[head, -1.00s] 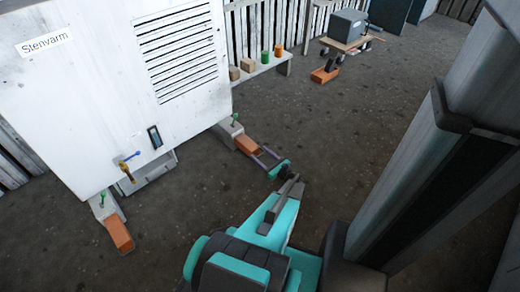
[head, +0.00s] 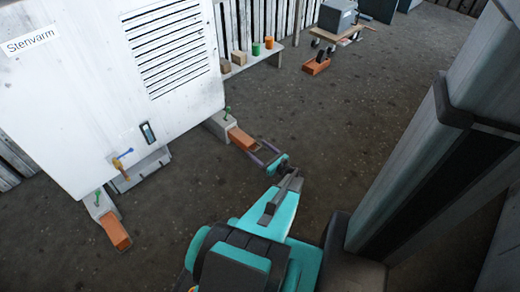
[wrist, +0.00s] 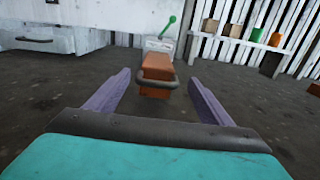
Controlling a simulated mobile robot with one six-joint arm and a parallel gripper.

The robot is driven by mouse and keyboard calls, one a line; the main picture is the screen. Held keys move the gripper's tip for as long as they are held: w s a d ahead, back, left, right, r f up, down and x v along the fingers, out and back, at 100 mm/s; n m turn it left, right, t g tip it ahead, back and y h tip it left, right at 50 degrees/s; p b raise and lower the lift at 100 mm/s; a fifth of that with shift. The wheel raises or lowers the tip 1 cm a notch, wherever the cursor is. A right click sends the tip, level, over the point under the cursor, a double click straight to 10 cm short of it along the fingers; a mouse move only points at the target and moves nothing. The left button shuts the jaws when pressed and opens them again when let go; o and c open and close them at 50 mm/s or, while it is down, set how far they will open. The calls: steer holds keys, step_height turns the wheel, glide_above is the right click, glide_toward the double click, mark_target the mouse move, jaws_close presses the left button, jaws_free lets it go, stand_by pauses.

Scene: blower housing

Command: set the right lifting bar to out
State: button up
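The right lifting bar (head: 242,139) is an orange block reaching out of a grey bracket at the housing's lower right corner. In the wrist view the bar (wrist: 156,66) is straight ahead, with a dark loop handle (wrist: 156,83) across its near end. A green lever (head: 228,112) stands on the bracket; it also shows in the wrist view (wrist: 167,27). My gripper (head: 261,152) is open, its two purple fingers apart on either side of the bar's near end. I see gaps between fingers and bar in the wrist view (wrist: 157,91). Whether the tips reach past the handle is unclear.
The white housing (head: 85,100) stands at left, with a left orange bar (head: 116,235), a blue-and-yellow valve handle (head: 122,163) and a drawer (head: 140,168). A bench (head: 255,59) with blocks and cans and a cart (head: 337,32) stand behind.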

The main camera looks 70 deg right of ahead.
steer(key=shift+a, duration=0.15)
steer(key=shift+s, duration=0.2)
steer(key=p+v, duration=0.4)
steer(key=v, duration=0.9)
steer(key=shift+s, duration=0.2)
steer(key=shift+w, duration=0.1)
